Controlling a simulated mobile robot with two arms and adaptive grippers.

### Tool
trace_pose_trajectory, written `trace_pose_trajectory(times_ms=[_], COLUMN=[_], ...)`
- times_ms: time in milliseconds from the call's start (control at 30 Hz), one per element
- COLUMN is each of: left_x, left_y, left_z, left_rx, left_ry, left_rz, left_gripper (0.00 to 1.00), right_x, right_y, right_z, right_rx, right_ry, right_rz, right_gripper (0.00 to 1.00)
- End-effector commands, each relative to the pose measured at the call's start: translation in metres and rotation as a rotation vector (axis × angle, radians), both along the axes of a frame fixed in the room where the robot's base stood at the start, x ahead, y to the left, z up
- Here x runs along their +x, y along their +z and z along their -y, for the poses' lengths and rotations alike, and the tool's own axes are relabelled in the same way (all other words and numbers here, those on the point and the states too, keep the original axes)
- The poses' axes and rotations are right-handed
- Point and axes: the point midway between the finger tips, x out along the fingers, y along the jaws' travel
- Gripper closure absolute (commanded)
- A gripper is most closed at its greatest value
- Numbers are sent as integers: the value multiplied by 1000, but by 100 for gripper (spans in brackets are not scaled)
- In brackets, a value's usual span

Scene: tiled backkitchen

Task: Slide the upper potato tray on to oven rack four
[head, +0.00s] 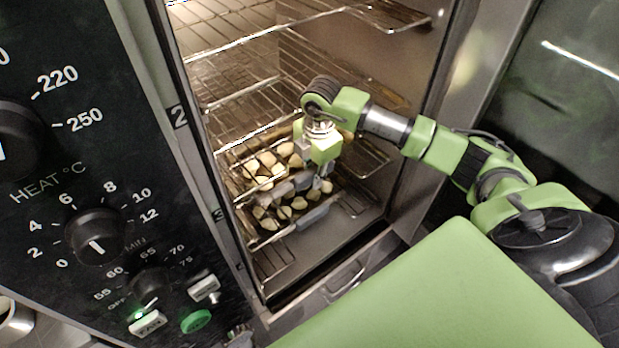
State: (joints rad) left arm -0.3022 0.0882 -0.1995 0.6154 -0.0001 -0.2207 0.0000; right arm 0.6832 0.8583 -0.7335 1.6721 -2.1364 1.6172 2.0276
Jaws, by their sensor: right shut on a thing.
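Potato pieces lie in two groups inside the open oven. The upper potato tray (292,186) holds pale pieces, and its front rim runs below my right gripper (312,178). My right arm reaches in from the right, and the gripper points down with its fingers shut at that rim. A lower group of potato pieces (285,211) shows beneath, with a grey edge in front of it. The gripper hides part of the upper tray. I cannot tell exactly which rack each group rests on. My left gripper is not in view.
The oven has several wire racks (235,42), with empty ones above the potatoes. Numbers 2 and 3 mark the left door frame. A control panel with knobs (96,237) stands at the left. The steel right oven wall (415,75) is close to my right arm.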

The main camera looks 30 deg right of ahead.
Motion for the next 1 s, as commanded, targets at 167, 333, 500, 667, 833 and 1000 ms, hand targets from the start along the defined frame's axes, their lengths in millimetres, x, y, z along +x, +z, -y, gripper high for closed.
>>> trace_pose_trajectory(times_ms=[167,333,500,667,833,1000], left_x=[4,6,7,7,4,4], left_y=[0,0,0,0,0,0], left_z=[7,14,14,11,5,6], left_rx=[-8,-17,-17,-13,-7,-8], left_ry=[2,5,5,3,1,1], left_rz=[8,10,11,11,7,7], left_gripper=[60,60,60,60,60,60], right_x=[2,2,2,1,0,-2], right_y=[2,2,1,0,5,33], right_z=[2,1,1,1,1,2], right_rx=[2,2,0,0,1,-1], right_ry=[-1,-1,0,0,0,0], right_rz=[7,7,5,3,0,5], right_gripper=[100,80,63,63,63,63])
